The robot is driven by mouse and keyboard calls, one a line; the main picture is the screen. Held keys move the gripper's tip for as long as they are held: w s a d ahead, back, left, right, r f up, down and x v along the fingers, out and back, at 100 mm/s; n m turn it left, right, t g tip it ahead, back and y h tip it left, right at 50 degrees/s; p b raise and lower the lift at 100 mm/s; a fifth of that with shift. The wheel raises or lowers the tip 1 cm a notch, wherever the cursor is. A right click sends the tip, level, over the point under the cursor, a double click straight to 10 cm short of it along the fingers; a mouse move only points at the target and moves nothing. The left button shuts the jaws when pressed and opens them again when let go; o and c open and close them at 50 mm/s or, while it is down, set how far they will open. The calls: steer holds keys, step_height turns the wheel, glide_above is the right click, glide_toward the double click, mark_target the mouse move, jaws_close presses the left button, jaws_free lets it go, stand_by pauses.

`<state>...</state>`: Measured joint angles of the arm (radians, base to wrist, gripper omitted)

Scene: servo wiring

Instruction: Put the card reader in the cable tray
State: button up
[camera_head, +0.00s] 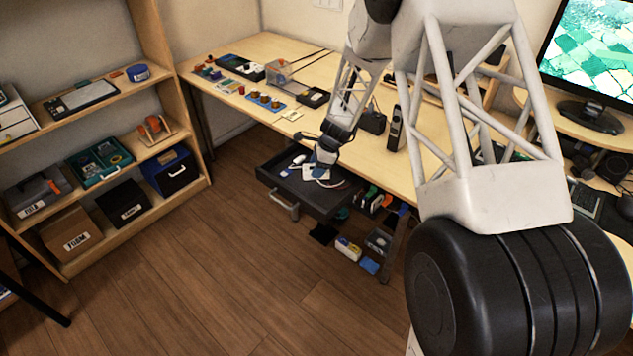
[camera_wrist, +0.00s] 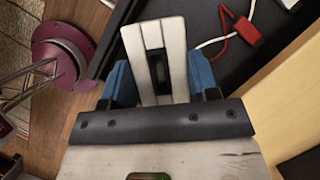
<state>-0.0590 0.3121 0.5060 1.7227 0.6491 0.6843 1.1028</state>
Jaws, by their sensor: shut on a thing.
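My gripper (camera_head: 322,162) is low over the open dark drawer under the desk, with its blue fingers pointing down. In the wrist view the two blue fingers (camera_wrist: 160,84) are shut on a white, flat block with a black slot, which looks like the card reader (camera_wrist: 151,38). The card reader is above or at the drawer's left edge in the wrist view. I cannot tell whether it touches the drawer.
A red connector (camera_wrist: 243,30) and white cables lie in the drawer. The desk top (camera_head: 362,135) is just above and behind the drawer. Small bins (camera_head: 347,249) stand on the floor to its right. A shelf (camera_head: 75,180) is at the left, with open floor between.

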steer(key=shift+f, duration=2.8)
steer(key=shift+f, duration=1.9)
steer(key=o, duration=1)
steer(key=shift+f, duration=0.1)
steer(key=v, duration=1.2)
steer(key=shift+d, duration=0.1)
